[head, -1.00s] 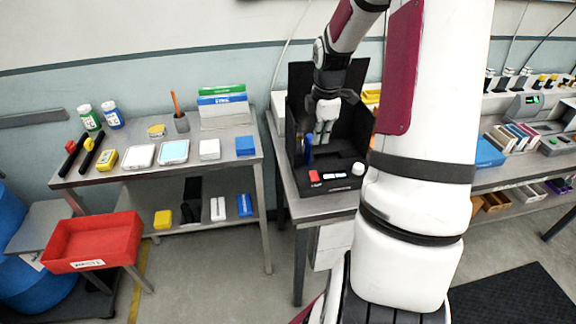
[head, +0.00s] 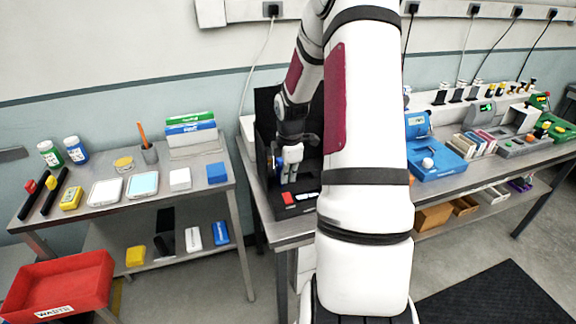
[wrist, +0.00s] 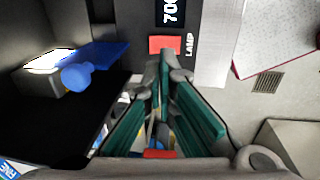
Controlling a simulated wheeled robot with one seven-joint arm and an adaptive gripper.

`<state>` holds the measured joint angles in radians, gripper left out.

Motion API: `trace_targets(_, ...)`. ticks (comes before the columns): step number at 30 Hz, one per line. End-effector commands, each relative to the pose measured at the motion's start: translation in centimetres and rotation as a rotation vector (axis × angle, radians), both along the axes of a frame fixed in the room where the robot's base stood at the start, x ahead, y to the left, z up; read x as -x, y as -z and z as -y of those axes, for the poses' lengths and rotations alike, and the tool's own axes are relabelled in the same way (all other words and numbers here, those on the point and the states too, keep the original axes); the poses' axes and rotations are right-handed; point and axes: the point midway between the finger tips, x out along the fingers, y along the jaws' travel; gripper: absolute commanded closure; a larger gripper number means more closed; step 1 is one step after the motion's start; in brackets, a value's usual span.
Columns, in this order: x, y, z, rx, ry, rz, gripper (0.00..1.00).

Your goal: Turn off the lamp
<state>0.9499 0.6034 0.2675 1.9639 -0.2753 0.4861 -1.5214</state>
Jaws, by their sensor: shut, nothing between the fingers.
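The lamp station is a black open-fronted box (head: 266,112) on a bench in the head view, partly hidden by my arm. Its red switch (head: 288,198) is on the front panel. In the wrist view the red switch (wrist: 165,44) sits beside the word LAMP and a display with white digits. A bright white glowing patch (wrist: 50,60) shows at the left, next to a blue knobbed part (wrist: 80,75). My gripper (head: 289,180) is shut and empty inside the box front. Its green-padded fingers (wrist: 163,60) appear close to the switch; contact cannot be told.
A steel table (head: 140,205) at left carries bottles, trays and small boxes. A red waste bin (head: 60,285) stands in front of it. The right bench holds a blue device (head: 435,160) and other modules. The floor at right is clear, with a black mat (head: 485,295).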

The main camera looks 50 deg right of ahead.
Motion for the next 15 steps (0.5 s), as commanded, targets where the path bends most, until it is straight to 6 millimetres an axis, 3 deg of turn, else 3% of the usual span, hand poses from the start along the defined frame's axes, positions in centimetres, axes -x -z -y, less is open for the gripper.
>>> trace_targets(6, -0.3, 4.1, 0.2, -0.002, 0.000, -0.003, 1.00)
trace_targets(15, -0.7, 6.8, 0.4, 0.000, 0.000, 0.000, 1.00)
